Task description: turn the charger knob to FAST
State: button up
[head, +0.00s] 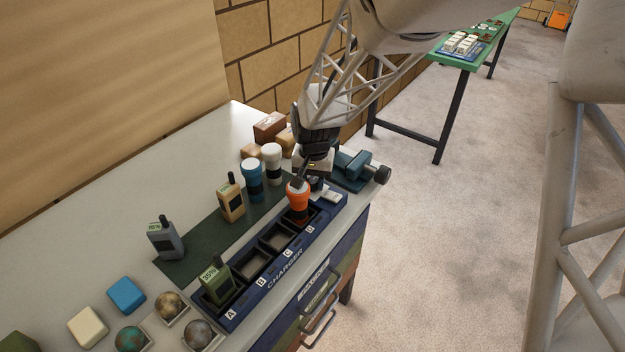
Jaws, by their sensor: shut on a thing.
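The dark blue charger (268,284) lies along the front edge of the bench, with bays lettered A to D. My gripper (311,183) is low over its far right end, pointing down beside bay D. It is shut on what appears to be the charger knob; the knob itself is mostly hidden, and I cannot read its setting. Small white labels (331,197) show just right of the fingers. An orange torch (298,207) stands in bay D, very close to the gripper, and a dark finger overlaps its top in the picture. A green radio (216,286) stands in bay A.
Behind the charger are a grey radio (166,241), a tan radio (231,203), a blue torch (252,181) and a white torch (272,165). A teal clamp-like tool (352,170) lies close right of the gripper. Brown blocks (269,128) sit behind. Bays B and C are empty.

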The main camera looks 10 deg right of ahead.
dwell(0.3)
jog(key=o, duration=0.9)
jog(key=shift+n, duration=0.5)
